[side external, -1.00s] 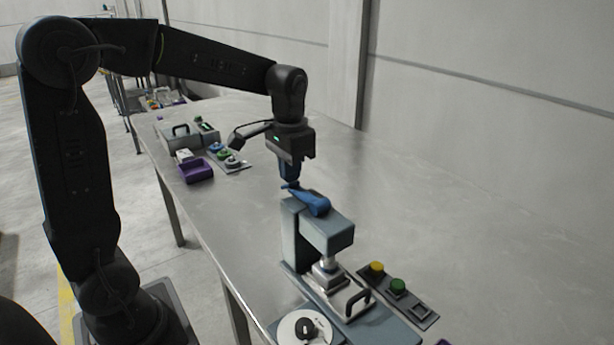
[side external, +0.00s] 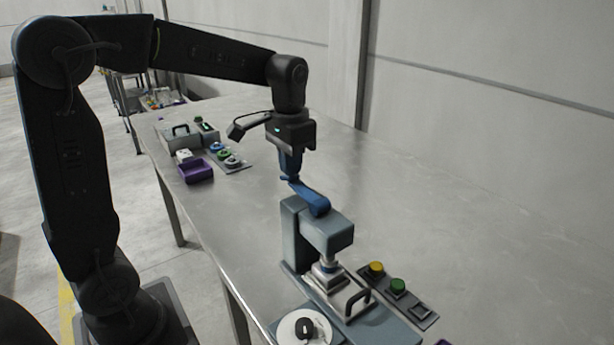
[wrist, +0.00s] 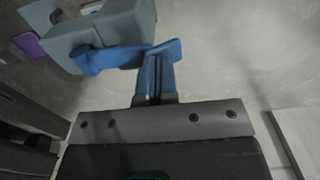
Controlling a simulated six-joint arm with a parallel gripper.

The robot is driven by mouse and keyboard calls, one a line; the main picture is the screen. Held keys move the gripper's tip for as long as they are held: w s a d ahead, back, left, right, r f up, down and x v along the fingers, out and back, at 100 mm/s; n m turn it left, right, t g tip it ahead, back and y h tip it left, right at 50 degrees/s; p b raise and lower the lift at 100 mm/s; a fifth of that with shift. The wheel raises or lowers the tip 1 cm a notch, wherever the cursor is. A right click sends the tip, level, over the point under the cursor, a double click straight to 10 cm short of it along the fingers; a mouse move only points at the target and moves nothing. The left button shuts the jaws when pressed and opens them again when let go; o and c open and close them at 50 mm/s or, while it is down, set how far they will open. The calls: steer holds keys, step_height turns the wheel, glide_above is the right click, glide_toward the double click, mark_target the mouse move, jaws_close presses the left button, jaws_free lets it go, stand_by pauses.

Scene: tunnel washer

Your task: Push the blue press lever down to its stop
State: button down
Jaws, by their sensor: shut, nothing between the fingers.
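The blue press lever (side external: 312,198) sits on top of the grey-blue press (side external: 327,233), its free end sloping up to the left towards my gripper. My gripper (side external: 289,176) points straight down, its blue fingers shut and empty at the lever's free end. In the wrist view, the lever (wrist: 112,57) runs across from the press (wrist: 115,22), and its wide end meets the tips of my gripper (wrist: 155,58). The tips look to be on or right against the lever; exact contact cannot be told.
A panel with a yellow button (side external: 376,268) and a green button (side external: 398,285) lies right of the press. A white round plate (side external: 290,330) is in front. A purple tray (side external: 196,171) and a grey handled box (side external: 181,138) stand farther back. The table's right side is clear.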

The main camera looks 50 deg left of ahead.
step_height(320, 180, up, 9)
stand_by(1.1)
steer(key=shift+a+f, duration=0.1)
steer(key=s+d+f+t, duration=0.2)
steer(key=s+d+f, duration=0.1)
steer(key=s, duration=0.5)
steer(key=s+d+f+t, duration=0.3)
steer(key=s+d+f, duration=0.1)
steer(key=s, duration=0.3)
steer(key=shift+s+f+t, duration=0.3)
steer(key=shift+s+f, duration=0.05)
steer(key=shift+f, duration=0.4)
